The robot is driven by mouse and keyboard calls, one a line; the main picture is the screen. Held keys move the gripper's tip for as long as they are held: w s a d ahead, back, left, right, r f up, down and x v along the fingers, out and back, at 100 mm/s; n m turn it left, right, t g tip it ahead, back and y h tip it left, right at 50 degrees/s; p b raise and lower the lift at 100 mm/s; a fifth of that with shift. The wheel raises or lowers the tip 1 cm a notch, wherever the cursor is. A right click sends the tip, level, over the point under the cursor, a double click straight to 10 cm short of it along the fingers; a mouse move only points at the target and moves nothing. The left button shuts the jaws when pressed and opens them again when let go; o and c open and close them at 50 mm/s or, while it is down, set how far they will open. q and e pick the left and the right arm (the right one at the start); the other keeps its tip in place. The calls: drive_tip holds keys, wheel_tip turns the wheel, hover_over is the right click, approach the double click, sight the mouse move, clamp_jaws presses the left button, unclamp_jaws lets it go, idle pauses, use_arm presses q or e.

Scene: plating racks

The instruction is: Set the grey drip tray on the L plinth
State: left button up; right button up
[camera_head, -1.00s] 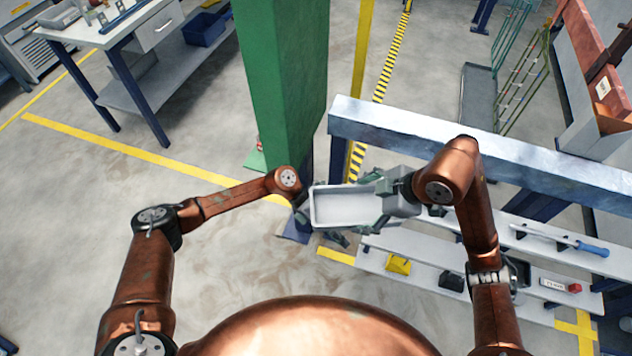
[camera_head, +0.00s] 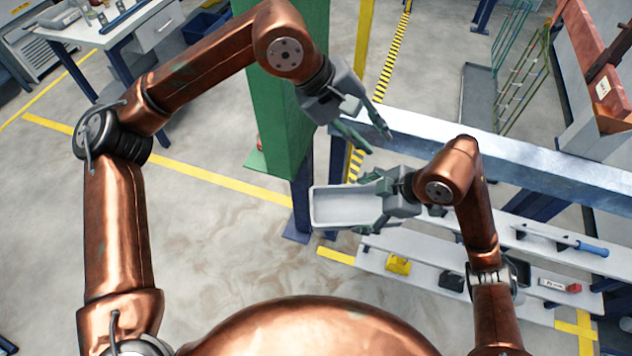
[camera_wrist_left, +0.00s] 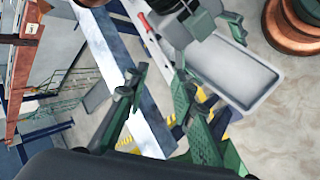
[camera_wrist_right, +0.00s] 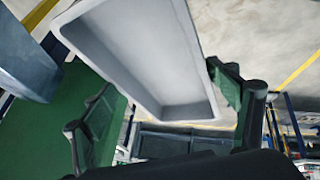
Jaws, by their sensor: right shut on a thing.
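The grey drip tray (camera_head: 335,207) is a shallow rectangular tray held clear of the floor in the head view, left of my right gripper (camera_head: 375,201). My right gripper is shut on the tray's right end. The tray fills the upper middle of the right wrist view (camera_wrist_right: 150,60), between the fingers. My left gripper (camera_head: 377,138) is open and empty, above the tray and apart from it. The left wrist view shows its spread fingers (camera_wrist_left: 158,88) and the tray (camera_wrist_left: 240,75) to the right. I cannot make out a plinth marked L.
A pale steel beam (camera_head: 450,140) runs behind the right gripper. A green column (camera_head: 270,120) stands behind the left arm. Floor at front left is clear.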

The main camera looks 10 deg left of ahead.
use_arm(q)
drive_tip(key=s+r+m, duration=0.2)
drive_tip(key=s+r, duration=0.1)
use_arm(e)
drive_tip(key=shift+s, duration=0.1)
use_arm(q)
drive_tip(key=y, duration=0.7)
hover_over(315, 210)
drive_tip(key=s, duration=0.2)
wheel_tip(315, 210, down, 12)
drive_tip(key=shift+m, duration=0.3)
drive_tip(key=f, duration=0.4)
drive_tip(key=w+f, duration=0.1)
drive_tip(key=f, duration=0.7)
drive_tip(key=shift+w+d+f, duration=0.1)
drive_tip(key=shift+w+f, duration=0.15)
drive_tip(key=shift+w, duration=0.05)
